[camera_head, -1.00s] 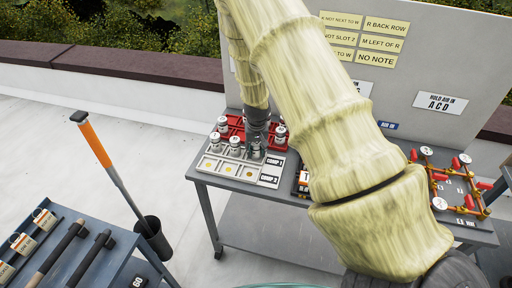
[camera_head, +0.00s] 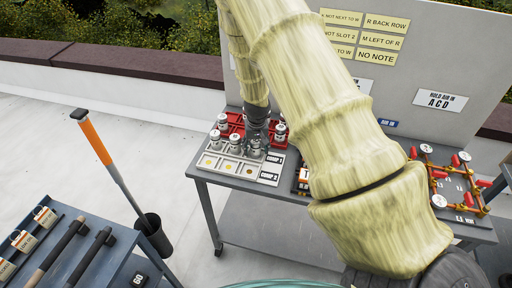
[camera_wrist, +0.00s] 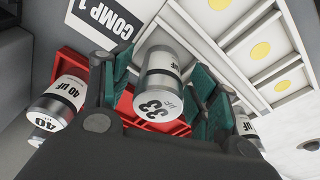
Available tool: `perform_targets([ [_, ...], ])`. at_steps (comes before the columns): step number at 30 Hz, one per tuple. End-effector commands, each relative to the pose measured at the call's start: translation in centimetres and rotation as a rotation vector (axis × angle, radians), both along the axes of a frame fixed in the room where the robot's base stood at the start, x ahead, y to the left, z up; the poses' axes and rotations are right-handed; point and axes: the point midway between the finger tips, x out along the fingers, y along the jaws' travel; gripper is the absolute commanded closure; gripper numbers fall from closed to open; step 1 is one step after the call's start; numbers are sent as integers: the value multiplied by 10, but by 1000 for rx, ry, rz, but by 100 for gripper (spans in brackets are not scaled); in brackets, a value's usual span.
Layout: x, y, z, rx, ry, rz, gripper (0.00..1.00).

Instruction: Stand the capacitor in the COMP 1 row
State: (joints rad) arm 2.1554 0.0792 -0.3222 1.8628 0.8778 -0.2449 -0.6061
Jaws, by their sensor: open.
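A silver capacitor marked 33 µF (camera_wrist: 158,85) stands between my fingers, at the tray end beside the COMP 1 label (camera_wrist: 103,20). It also shows in the head view (camera_head: 254,152), partly hidden under my gripper. My gripper (camera_wrist: 160,78) is open, with one green-padded finger on each side of the capacitor. Whether the pads touch it is hard to tell. In the head view my gripper (camera_head: 256,136) points down over the COMP 1 row of the white tray (camera_head: 268,178). Other capacitors (camera_head: 235,142) stand to the left in that row.
A red rack (camera_head: 262,120) with more capacitors lies right behind the tray; one marked 40 µF (camera_wrist: 58,100) is close beside my finger. The COMP 2 row (camera_head: 228,167) shows yellow spots. A gauge manifold (camera_head: 455,180) is at the right. Note cards (camera_head: 385,25) hang on the panel.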

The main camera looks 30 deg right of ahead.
Motion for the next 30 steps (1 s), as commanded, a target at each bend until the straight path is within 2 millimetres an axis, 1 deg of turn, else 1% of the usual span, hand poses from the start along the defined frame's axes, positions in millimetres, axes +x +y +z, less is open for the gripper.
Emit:
perform_targets([
  [5, -1, 1, 16, -1, -2, 0, 40],
  [21, -12, 6, 91, -1, -3, 0, 40],
  [24, -13, 7, 102, -1, -3, 1, 40],
  [30, -15, 8, 115, 1, -1, -1, 40],
])
